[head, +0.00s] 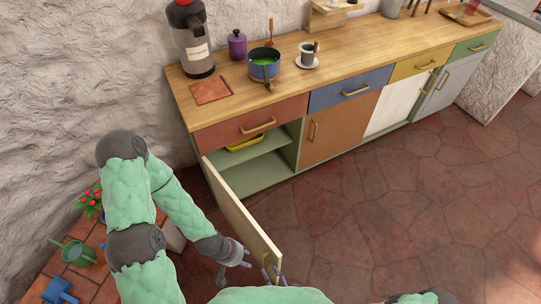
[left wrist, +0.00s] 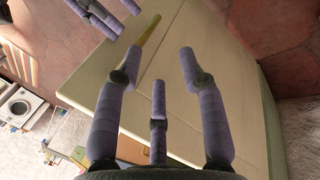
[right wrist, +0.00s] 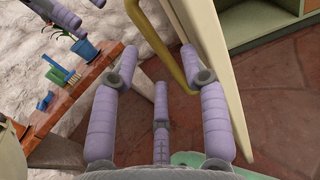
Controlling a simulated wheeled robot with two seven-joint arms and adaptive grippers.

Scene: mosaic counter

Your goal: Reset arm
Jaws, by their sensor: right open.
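The cream cabinet door (head: 240,215) stands swung open at the left end of the counter. Its brass handle (head: 265,257) is near the free edge. My left gripper (head: 245,256) is left of the door; in the left wrist view its fingers (left wrist: 158,65) are spread in front of the panel (left wrist: 205,70), with nothing between them. My right gripper (head: 272,272) is by the door's free edge. In the right wrist view its fingers (right wrist: 160,62) are apart and empty, with the handle (right wrist: 152,35) just beyond them. Contact with the handle cannot be told.
The open cabinet (head: 262,166) holds a yellow item (head: 244,144) on its shelf. A kettle-like dispenser (head: 194,45), blue pot (head: 264,66) and cup (head: 307,54) stand on the counter (head: 340,55). A low table (head: 98,235) with watering can and flowers is left. Floor at right is clear.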

